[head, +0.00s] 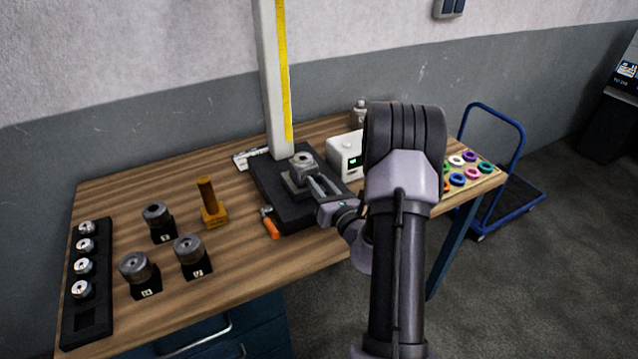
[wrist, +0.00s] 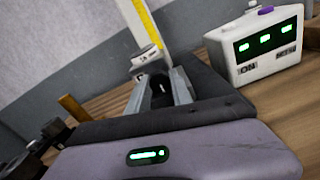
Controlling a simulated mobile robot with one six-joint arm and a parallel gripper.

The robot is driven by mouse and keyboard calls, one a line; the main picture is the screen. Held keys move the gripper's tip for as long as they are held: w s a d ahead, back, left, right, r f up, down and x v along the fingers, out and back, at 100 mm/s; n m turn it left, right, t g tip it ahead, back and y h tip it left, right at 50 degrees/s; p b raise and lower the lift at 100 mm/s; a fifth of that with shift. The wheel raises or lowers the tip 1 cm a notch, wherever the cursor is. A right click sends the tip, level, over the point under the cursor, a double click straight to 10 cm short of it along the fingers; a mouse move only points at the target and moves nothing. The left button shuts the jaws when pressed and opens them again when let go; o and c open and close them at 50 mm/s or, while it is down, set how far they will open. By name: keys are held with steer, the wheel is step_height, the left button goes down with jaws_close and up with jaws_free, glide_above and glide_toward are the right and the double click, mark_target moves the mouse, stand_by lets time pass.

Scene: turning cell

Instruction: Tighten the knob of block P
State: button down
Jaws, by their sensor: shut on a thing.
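Three black blocks with round grey metal knobs stand on the bench: one at the back (head: 157,220), one at the front right (head: 191,255) and one at the front left (head: 138,273). Each has a small white label; the letters are too small for me to tell which is P. My gripper (head: 313,180) reaches over a black base plate (head: 262,183). It is shut on a dark piece with a round metal top (head: 302,160). The wrist view shows this metal top (wrist: 147,57) at the fingertips (wrist: 160,88). The fingers hide part of the piece.
A tall column (head: 272,80) with a yellow scale rises behind the plate. A white box (head: 345,152) with green displays stands right of it. An orange post (head: 207,195), an orange-handled tool (head: 270,226) and a black rack (head: 98,255) are left. Coloured rings (head: 472,174) lie right.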

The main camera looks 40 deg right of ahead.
steer(key=c, duration=1.4)
jaws_free()
steer(key=p+v, duration=0.3)
steer(key=v, duration=1.4)
steer(key=shift+s, duration=0.25)
